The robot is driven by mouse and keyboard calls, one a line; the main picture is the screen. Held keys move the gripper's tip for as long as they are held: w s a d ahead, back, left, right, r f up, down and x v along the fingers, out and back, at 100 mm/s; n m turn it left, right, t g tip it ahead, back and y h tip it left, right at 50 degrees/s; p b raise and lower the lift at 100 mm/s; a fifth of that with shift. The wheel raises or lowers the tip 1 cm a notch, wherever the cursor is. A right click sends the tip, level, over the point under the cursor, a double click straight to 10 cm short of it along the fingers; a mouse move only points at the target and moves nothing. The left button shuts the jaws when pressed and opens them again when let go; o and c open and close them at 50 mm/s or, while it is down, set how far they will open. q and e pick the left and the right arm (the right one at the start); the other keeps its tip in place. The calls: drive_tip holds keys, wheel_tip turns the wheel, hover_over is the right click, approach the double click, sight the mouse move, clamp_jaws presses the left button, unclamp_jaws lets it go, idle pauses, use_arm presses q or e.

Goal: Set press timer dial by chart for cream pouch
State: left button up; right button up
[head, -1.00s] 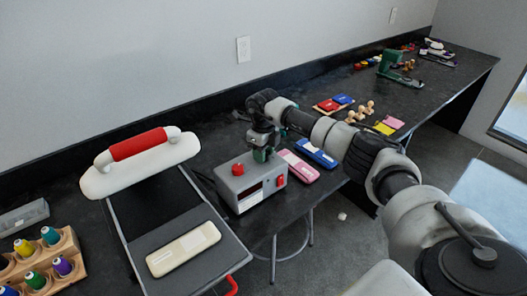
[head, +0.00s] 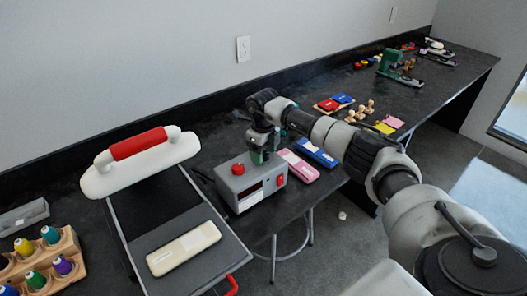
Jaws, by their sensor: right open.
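The press timer is a grey box (head: 245,195) on the black bench, with a red knob (head: 238,169) on top, a dark display window (head: 250,196) and a red switch (head: 281,182) on its front. The cream pouch (head: 184,248) lies flat on the grey pad of the press (head: 150,222), whose white lid with a red handle (head: 139,143) is raised. My right gripper (head: 260,156) points down at the back right of the timer's top, open; whether it touches the box cannot be told. My left gripper is not in view. No chart can be made out.
A pink pouch (head: 299,167) and a blue pouch (head: 316,153) lie right of the timer. A wooden rack of thread spools (head: 42,262) stands at left. Red and blue pieces, wooden pegs (head: 361,111) and a green tool (head: 397,67) sit farther along the bench.

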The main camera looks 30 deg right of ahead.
sight(264, 153)
wheel_tip(264, 153, up, 11)
drive_tip(key=b, duration=0.1)
drive_tip(key=shift+b, duration=0.35)
drive_tip(key=shift+f, duration=0.15)
idle(0.3)
